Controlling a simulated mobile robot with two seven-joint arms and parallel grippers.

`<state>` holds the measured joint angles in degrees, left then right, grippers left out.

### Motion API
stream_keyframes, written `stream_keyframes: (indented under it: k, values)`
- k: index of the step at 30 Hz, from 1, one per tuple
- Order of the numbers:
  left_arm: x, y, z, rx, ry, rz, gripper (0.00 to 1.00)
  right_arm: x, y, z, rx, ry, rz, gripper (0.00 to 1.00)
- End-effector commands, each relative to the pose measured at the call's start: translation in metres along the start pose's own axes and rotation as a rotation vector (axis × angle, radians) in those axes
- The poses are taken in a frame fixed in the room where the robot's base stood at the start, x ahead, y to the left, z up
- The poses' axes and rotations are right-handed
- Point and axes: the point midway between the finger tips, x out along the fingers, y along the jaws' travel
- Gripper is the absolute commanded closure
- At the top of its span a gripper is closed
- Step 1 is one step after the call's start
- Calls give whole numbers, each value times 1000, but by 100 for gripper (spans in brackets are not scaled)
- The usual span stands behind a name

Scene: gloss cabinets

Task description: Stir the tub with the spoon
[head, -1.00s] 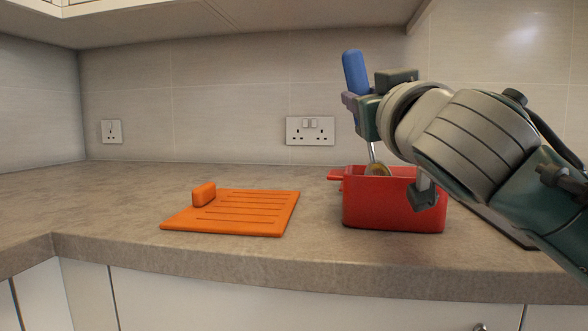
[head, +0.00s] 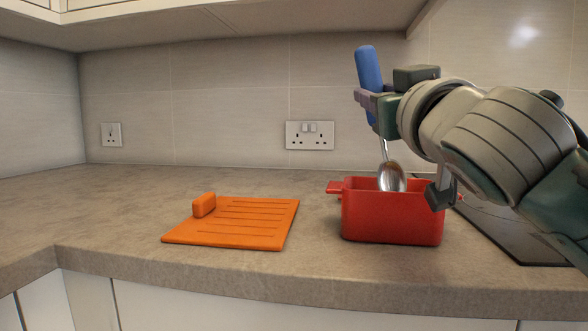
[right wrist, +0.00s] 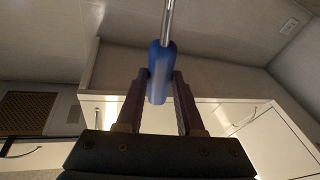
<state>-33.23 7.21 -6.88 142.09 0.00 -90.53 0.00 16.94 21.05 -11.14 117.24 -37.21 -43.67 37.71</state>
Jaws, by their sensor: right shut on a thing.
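The spoon has a blue handle (head: 368,70) and a shiny metal bowl (head: 391,178). My right gripper (head: 366,100) is shut on the blue handle, which also shows between the two fingers in the right wrist view (right wrist: 158,85). The spoon hangs bowl down, slightly tilted. The red tub (head: 392,222) stands on the counter below the gripper. The spoon's bowl overlaps the tub's opening, near its rim; I cannot tell whether it touches the tub. The tub's inside floor is hidden. My left gripper is not in view.
An orange ridged board (head: 235,225) with a raised block (head: 204,204) lies left of the tub on the counter (head: 110,215). A dark flat panel (head: 515,235) lies to the right. The wall with sockets (head: 310,134) is behind. The counter's left side is clear.

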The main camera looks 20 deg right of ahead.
Motion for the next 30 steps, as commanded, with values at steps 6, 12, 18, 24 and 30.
stream_keyframes:
  k: [6, 12, 18, 24, 30]
  values:
    - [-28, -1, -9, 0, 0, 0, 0, 7, 5, -30, 1, 1, -1, 100]
    - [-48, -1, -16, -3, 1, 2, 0, 11, 10, -51, 2, 1, 0, 100]
    - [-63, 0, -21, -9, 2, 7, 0, 15, 12, -67, 1, 1, -1, 100]
    - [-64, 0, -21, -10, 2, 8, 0, 15, 13, -67, 0, 1, -1, 100]
    - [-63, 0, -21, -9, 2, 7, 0, 15, 13, -67, 0, 1, -1, 100]
